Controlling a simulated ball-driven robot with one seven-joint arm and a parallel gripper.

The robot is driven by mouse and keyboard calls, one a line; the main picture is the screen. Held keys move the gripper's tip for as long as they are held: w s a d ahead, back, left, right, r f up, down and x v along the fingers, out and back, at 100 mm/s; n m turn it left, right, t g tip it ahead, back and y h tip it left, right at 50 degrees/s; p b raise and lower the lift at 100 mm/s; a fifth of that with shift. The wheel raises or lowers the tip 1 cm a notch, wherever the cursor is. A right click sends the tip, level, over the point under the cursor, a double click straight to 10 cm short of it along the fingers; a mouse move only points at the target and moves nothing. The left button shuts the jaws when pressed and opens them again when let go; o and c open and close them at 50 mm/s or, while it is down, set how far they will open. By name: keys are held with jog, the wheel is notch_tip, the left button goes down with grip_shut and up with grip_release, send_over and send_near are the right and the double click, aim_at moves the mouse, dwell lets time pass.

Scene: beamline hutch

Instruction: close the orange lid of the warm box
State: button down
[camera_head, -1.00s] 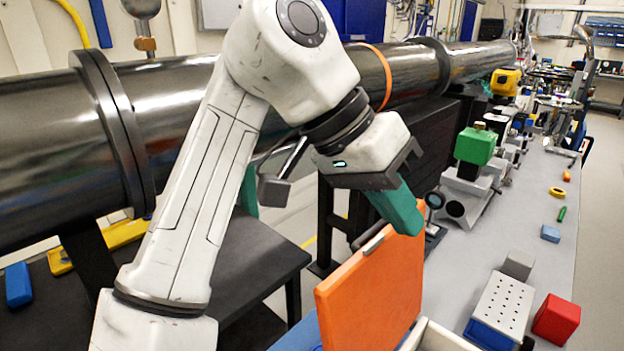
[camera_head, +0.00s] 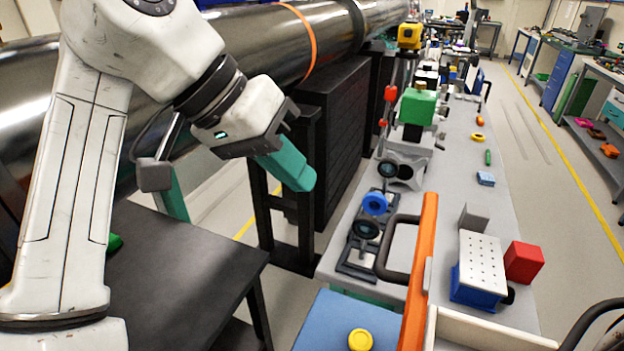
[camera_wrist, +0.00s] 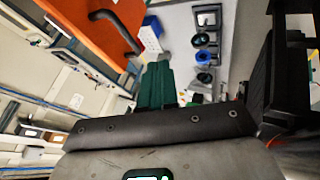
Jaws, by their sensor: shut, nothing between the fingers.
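The orange lid (camera_head: 420,270) stands upright, seen nearly edge-on in the head view, with a dark handle (camera_head: 385,262) on its left face. It also shows in the wrist view (camera_wrist: 85,27) at the upper left, with the handle. The pale wall of the warm box (camera_head: 490,330) shows to the right of the lid, cut off by the lower edge. My gripper (camera_head: 300,180), with green fingers, is shut and empty. It is in the air left of the lid, apart from it. The fingers show in the wrist view (camera_wrist: 157,85).
A blue surface with a yellow round thing (camera_head: 360,340) lies left of the lid. A perforated block (camera_head: 490,262) and a red cube (camera_head: 524,262) are to the right. Optics mounts (camera_head: 375,204) stand behind the handle. A black table (camera_head: 190,270) is at left.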

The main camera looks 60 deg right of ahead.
jog(key=s+d+f+p, duration=0.1)
jog(key=s+d+f, duration=0.3)
jog(key=s+f, duration=0.3)
jog(key=shift+s+d, duration=0.25)
jog(key=shift+d, duration=0.05)
jog(key=shift+d, duration=0.1)
